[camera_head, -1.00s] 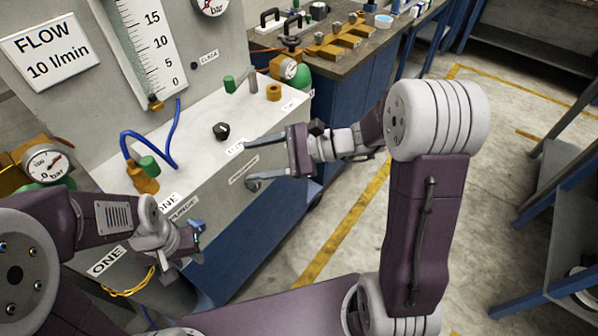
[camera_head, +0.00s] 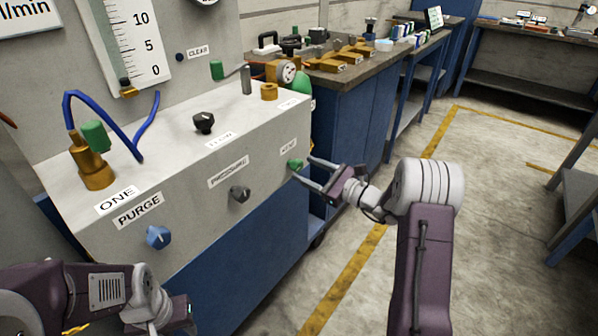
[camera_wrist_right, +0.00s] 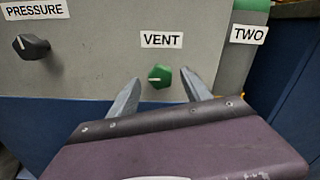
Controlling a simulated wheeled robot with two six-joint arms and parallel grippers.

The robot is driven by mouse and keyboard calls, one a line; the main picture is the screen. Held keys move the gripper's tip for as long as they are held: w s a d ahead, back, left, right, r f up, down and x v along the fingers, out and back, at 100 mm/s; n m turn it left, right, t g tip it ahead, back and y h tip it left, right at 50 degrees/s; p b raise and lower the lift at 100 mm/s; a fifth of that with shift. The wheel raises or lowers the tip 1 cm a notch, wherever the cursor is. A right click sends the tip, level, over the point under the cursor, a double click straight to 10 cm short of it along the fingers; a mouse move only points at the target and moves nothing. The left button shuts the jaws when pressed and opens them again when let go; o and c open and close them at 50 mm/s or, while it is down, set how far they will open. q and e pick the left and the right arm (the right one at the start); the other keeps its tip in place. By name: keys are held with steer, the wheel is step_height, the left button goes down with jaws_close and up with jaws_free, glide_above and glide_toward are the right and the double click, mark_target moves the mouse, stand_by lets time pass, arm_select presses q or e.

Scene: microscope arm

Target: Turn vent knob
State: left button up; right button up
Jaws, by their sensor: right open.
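The green vent knob (camera_head: 294,164) sits on the front face of the light grey panel box, below its VENT label. It also shows in the right wrist view (camera_wrist_right: 160,77), with a pale pointer line. My right gripper (camera_head: 304,169) is open in front of that face. In the right wrist view its two fingertips (camera_wrist_right: 160,80) lie either side of the knob, with a visible gap on each side. I cannot tell whether they reach past its front. My left gripper (camera_head: 188,312) is low at the left, partly cut off; its jaws are unclear.
On the same face are a dark pressure knob (camera_head: 240,193) and a blue purge knob (camera_head: 158,237). A black knob (camera_head: 204,122), a brass fitting (camera_head: 93,165) and a blue hose are on top. A workbench (camera_head: 345,78) stands behind. The floor at right is open.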

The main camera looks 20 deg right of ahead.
mark_target(301, 167)
steer(key=x, duration=0.3)
steer(key=shift+w+a+b, duration=0.15)
steer(key=shift+w+b, duration=0.05)
steer(key=shift+b, duration=0.1)
jaws_close()
steer(key=shift+r+m+p, duration=0.2)
steer(key=shift+m+p, duration=0.4)
steer(key=shift+p, duration=0.35)
steer(key=m+p, duration=1)
steer(key=m, duration=0.1)
steer(key=m+p, duration=0.2)
steer(key=shift+d+f, duration=0.1)
steer(key=shift+d, duration=0.1)
steer(key=shift+w+f+m+p, duration=0.1)
steer(key=shift+f+m+p, duration=0.1)
steer(key=shift+m+p, duration=1.2)
steer(key=shift+m, duration=0.6)
